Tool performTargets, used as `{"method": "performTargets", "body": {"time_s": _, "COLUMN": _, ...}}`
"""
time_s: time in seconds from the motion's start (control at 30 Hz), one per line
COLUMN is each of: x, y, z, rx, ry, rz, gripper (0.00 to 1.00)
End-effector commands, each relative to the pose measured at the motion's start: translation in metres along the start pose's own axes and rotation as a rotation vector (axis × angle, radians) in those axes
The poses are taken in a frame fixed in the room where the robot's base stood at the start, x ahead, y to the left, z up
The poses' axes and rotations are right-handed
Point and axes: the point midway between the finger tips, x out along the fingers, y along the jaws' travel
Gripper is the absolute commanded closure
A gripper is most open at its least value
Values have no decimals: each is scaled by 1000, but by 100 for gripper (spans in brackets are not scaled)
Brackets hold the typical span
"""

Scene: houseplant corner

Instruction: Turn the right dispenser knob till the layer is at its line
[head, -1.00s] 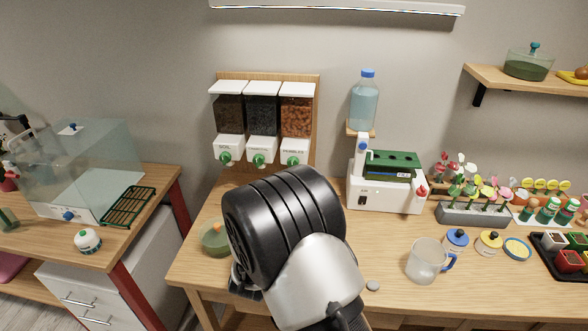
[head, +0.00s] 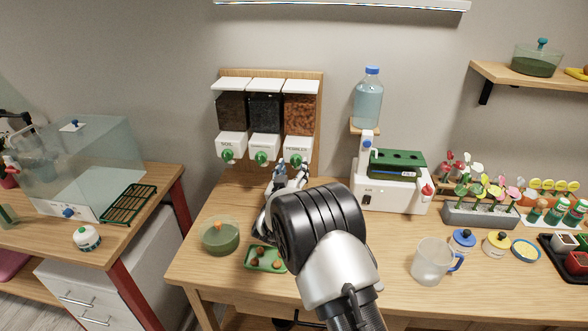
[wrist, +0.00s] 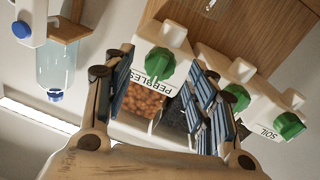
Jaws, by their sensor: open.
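The right dispenser, labelled PEBBLES (head: 299,115), holds orange-brown pebbles behind a clear front. Its green knob (head: 297,158) is on the white lower front. In the wrist view, which is turned over, this knob (wrist: 158,64) shows between my finger pads, nearer the left one, with no clear contact. My gripper (wrist: 163,88) is open and empty. In the head view my gripper (head: 289,175) is just below and in front of the right knob. A bowl with green contents (head: 220,237) stands on the table to the left. I cannot make out any layer line.
The SOIL dispenser (head: 231,115) and a dark-filled middle dispenser (head: 265,115) hang alongside, with their own green knobs. A green tray (head: 250,262) of small items lies before my arm. A white machine (head: 392,190) with a water bottle (head: 368,98) stands close on the right.

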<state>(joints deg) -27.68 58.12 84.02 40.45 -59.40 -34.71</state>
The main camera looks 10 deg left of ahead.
Motion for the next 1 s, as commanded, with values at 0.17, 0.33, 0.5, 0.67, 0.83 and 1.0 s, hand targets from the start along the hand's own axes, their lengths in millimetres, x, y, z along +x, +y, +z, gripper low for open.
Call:
{"method": "performTargets", "body": {"time_s": 0.17, "x": 16, "y": 0, "z": 1, "rx": 0, "ry": 0, "rz": 0, "gripper": 48}}
{"method": "performTargets", "body": {"time_s": 0.33, "x": 19, "y": 0, "z": 0, "rx": 0, "ry": 0, "rz": -1, "gripper": 48}}
{"method": "performTargets", "body": {"time_s": 0.5, "x": 19, "y": 0, "z": 0, "rx": 0, "ry": 0, "rz": -1, "gripper": 49}}
{"method": "performTargets", "body": {"time_s": 0.67, "x": 19, "y": 0, "z": 0, "rx": 0, "ry": 0, "rz": -1, "gripper": 60}}
{"method": "performTargets", "body": {"time_s": 0.83, "x": 19, "y": 0, "z": 0, "rx": 0, "ry": 0, "rz": -1, "gripper": 71}}
{"method": "performTargets", "body": {"time_s": 1.0, "x": 19, "y": 0, "z": 0, "rx": 0, "ry": 0, "rz": -1, "gripper": 82}}
